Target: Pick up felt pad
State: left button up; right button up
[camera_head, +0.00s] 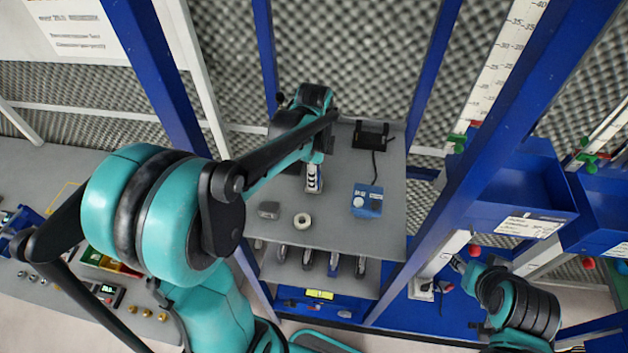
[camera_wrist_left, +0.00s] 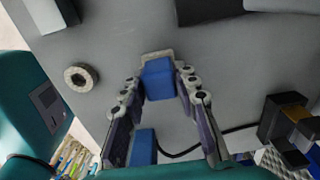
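A small blue block with a pale grey, felt-like edge (camera_wrist_left: 158,80) lies on the grey shelf in the left wrist view; it looks like the felt pad. My left gripper (camera_wrist_left: 160,92) is open, with one finger on each side of the block. I cannot tell whether the fingers touch it. In the head view my left gripper (camera_head: 313,181) points down at the shelf, and its fingers mostly hide the block. My right gripper (camera_head: 458,270) is low at the right, beside a blue post, too small to read its fingers.
On the grey shelf (camera_head: 344,230) are a pale ring (camera_head: 302,220), a grey block (camera_head: 268,209), a blue box (camera_head: 367,201) and a black device with a cable (camera_head: 371,135). Blue posts flank the shelf. Blue bins (camera_head: 515,190) hang at the right.

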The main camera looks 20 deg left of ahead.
pick_arm(q)
grip_shut()
jog(key=shift+r, duration=0.1)
notch_tip(320, 180, up, 10)
jog(key=shift+f, duration=0.1)
dwell(0.4)
grip_release()
jog(key=shift+c, duration=1.4)
jog(key=shift+s, duration=0.1)
